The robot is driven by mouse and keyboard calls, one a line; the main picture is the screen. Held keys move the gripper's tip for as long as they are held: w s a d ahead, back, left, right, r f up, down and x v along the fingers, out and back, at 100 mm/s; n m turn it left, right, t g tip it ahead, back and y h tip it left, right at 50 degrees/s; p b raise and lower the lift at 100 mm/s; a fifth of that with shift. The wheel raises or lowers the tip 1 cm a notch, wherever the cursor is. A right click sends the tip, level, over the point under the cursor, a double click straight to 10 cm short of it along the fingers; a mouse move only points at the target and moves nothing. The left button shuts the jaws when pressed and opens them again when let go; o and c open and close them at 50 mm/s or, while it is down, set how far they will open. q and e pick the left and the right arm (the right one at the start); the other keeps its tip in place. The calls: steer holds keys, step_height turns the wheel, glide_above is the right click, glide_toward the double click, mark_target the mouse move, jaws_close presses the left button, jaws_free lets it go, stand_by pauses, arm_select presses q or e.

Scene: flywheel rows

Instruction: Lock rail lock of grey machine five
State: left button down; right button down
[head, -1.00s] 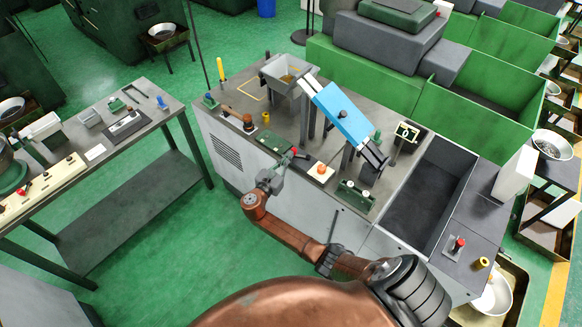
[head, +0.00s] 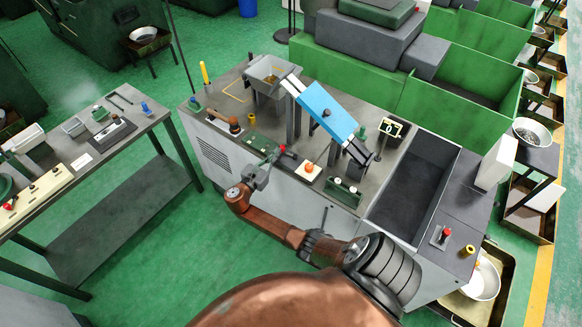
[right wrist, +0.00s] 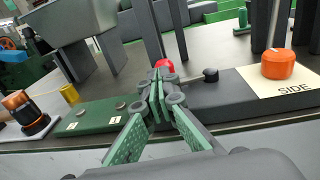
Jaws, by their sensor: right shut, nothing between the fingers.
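The grey machine (head: 235,151) stands in the middle of the head view, with a sloping blue rail (head: 328,110) on top. A red knob (head: 283,149) sits near its front edge, beside a green panel (head: 258,141). My right gripper (head: 273,156) is at this front edge, close to the red knob. In the right wrist view the closed fingertips (right wrist: 163,82) are empty and partly cover the red knob (right wrist: 164,66), which shows just behind them. I cannot tell whether they touch it. Which part is the rail lock is unclear. My left gripper is not in view.
An orange button (head: 309,168) on a cream plate marked SIDE and a black knob (right wrist: 211,75) are right of the fingertips. A brown-handled part (head: 234,125) is to the left. A side table (head: 92,150) stands left, with green floor between.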

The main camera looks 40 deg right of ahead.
steer(key=shift+a, duration=0.1)
